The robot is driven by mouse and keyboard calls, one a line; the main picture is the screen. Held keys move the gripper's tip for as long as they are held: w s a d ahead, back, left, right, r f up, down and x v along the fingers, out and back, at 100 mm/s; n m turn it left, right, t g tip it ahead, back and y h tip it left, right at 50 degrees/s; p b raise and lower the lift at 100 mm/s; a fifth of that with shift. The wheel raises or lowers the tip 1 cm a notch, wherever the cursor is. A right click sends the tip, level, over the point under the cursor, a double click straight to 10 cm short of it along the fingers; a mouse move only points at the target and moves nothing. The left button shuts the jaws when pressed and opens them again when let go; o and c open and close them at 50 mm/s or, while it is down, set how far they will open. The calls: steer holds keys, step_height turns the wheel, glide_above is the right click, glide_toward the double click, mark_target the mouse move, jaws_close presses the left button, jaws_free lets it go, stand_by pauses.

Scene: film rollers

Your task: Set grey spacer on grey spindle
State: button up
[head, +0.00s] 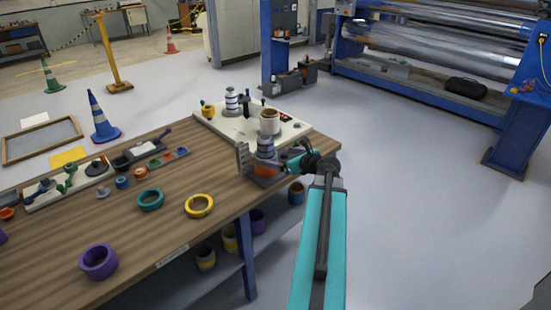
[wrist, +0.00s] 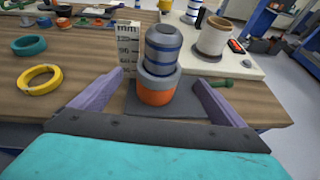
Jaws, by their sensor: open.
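A grey ring, which looks like the grey spacer (wrist: 158,84), sits directly above an orange ring (wrist: 158,97) on a dark grey base plate (wrist: 182,108). A grey-and-blue striped cylinder (wrist: 163,45) rises above the ring. I cannot tell whether this cylinder is the grey spindle or a separate part. The striped cylinder also shows in the head view (head: 265,146), at the table's right corner. My gripper (wrist: 159,78) is open, with one finger on each side of the stack and a gap visible at each. In the head view my gripper (head: 281,163) reaches in from the right.
A scale marked mm (wrist: 126,48) stands just left of the stack. Behind it a pale board (head: 225,128) carries a cream roll (head: 270,123) and another striped post (head: 232,101). Yellow (head: 199,206), teal (head: 150,200) and purple (head: 98,262) rings lie on the wooden table (head: 130,225).

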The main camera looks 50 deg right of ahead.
steer(key=shift+v, duration=1.8)
